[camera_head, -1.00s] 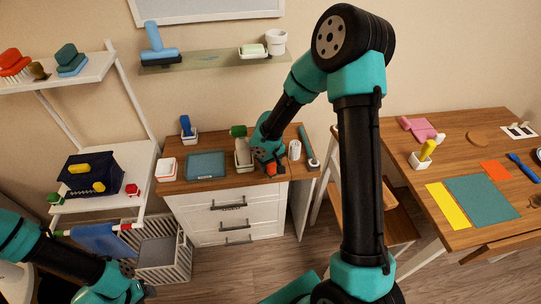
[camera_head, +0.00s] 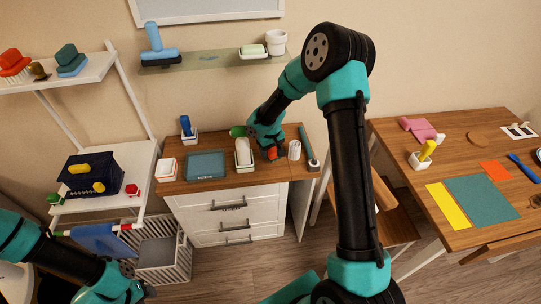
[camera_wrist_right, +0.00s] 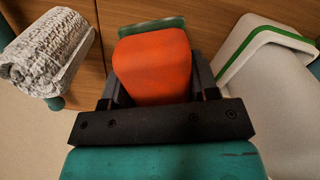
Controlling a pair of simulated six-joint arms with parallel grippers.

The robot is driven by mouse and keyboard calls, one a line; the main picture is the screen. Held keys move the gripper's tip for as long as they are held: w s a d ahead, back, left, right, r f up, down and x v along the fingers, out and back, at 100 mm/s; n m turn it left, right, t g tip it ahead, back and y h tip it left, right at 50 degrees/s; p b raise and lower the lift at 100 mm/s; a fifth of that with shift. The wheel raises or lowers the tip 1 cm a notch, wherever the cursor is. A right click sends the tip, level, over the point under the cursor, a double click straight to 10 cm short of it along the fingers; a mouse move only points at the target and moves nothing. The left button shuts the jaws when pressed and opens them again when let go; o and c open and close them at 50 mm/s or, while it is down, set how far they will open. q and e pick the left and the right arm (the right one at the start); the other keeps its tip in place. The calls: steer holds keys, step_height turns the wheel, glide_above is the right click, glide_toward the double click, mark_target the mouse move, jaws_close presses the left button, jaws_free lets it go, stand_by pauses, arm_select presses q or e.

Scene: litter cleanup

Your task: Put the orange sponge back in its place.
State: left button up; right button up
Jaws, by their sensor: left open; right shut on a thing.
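The orange sponge (camera_head: 272,153) is held between the fingers of my right gripper (camera_head: 270,149), over the right part of the wooden dresser top (camera_head: 225,177). In the right wrist view the orange block (camera_wrist_right: 152,65) fills the space between the dark fingers of my right gripper (camera_wrist_right: 152,80). A dark green strip shows at its far edge. I cannot tell whether the sponge touches the dresser top. My left gripper (camera_head: 143,291) is open and empty at the lower left, far from the sponge.
Beside the sponge stand a white paper roll (camera_head: 294,150) and a white holder (camera_head: 244,157) with a green-topped item. A glass shelf (camera_head: 215,57) hangs above.

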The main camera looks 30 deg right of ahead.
steer(key=shift+f, duration=1.4)
steer(key=shift+f, duration=0.1)
steer(key=o, duration=1.5)
steer(key=shift+c, duration=0.2)
step_height(320, 180, up, 12)
steer(key=shift+r, duration=0.1)
